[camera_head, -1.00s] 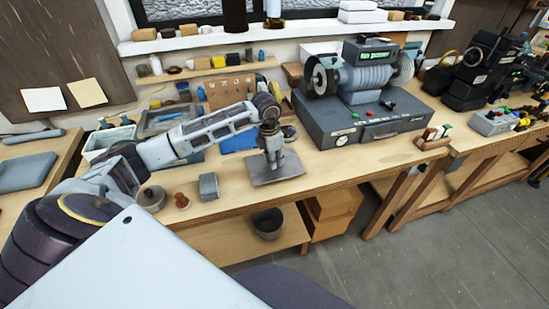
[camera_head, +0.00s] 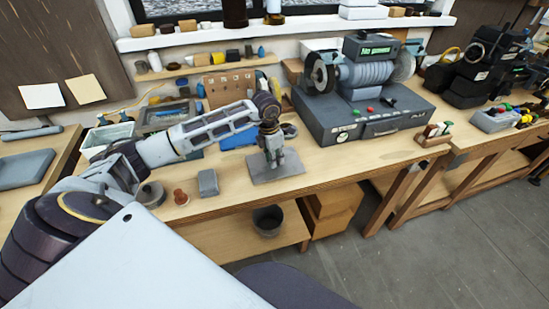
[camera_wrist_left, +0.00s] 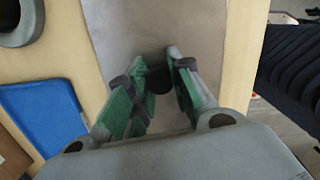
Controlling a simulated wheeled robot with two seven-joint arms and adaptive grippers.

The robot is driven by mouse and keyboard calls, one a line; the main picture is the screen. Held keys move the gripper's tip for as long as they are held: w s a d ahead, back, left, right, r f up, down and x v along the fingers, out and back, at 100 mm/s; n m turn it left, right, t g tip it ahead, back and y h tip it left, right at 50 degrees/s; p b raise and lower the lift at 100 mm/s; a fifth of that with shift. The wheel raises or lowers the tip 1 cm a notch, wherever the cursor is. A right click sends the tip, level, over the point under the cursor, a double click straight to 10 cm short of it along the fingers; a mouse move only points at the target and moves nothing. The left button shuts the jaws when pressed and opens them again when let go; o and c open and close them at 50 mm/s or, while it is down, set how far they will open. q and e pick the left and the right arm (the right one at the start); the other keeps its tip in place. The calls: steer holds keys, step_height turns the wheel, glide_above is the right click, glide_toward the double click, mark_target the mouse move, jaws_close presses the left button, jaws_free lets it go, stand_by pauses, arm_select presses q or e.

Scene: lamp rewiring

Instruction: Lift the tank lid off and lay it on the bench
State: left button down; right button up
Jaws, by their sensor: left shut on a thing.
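A flat grey square plate (camera_head: 292,169) lies on the wooden bench. My left gripper (camera_head: 274,163) points down over it. In the left wrist view, the green-padded fingers (camera_wrist_left: 157,92) are closed around a small dark round piece (camera_wrist_left: 158,80), with the grey plate (camera_wrist_left: 190,22) behind it. I cannot tell whether this piece is a knob joined to the plate or a separate part, nor which thing is the tank lid. A low round grey pot-like thing (camera_head: 151,194) stands at the bench's left front. My right gripper is not in view.
A red-brown knob (camera_head: 181,197) and a grey block (camera_head: 208,182) stand left of the plate. A blue tray (camera_head: 236,140) and a dark ring (camera_head: 289,130) lie behind. The grinder's base (camera_head: 330,128) is at right. Bare bench lies before the grinder.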

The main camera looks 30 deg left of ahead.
arm_select(q)
steer(key=shift+f, duration=0.15)
steer(key=c, duration=1.2)
jaws_free()
steer(key=shift+s+a+r, duration=0.1)
steer(key=shift+s+r, duration=0.1)
steer(key=shift+r, duration=1.8)
steer(key=shift+s+a+r, duration=0.15)
steer(key=shift+s+r, duration=0.1)
steer(key=shift+r, duration=1.7)
steer(key=shift+s+a+r, duration=0.1)
steer(key=shift+s+r, duration=0.1)
steer(key=shift+r, duration=1.8)
